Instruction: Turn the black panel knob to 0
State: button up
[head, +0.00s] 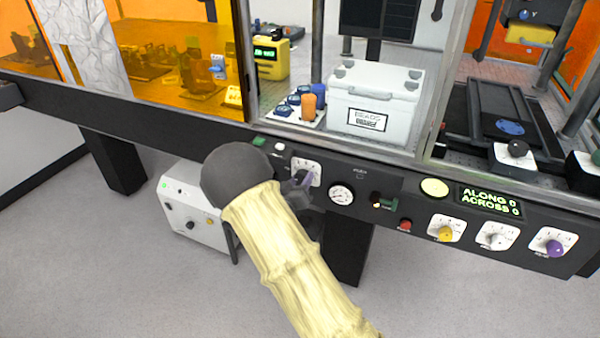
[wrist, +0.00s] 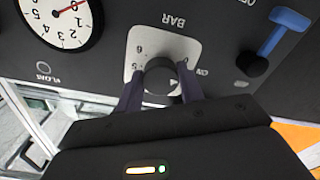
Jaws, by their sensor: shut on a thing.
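The black panel knob (wrist: 160,78) sits on a white dial plate (wrist: 163,45) marked BAR in the wrist view, where the panel appears upside down. My gripper (wrist: 161,86) is shut on the knob, one dark finger on each side. A small pale mark shows on the knob's lower right side; its exact setting is hard to read. Some of the dial numbers are hidden by the fingers. In the head view, my gripper (head: 299,187) is at the front panel, over the white dial plate (head: 309,168), and hides the knob.
Further right are a red button (head: 405,225) and yellow (head: 446,233), white (head: 494,238) and purple (head: 553,248) knobs.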

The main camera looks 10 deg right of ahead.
jog(key=shift+f+n+p, duration=0.1)
jog(key=shift+n+p, duration=0.75)
jog(key=shift+n, duration=0.35)
jog(key=o, duration=1)
jog(key=v, duration=1.7)
jog(key=shift+s+r, duration=0.2)
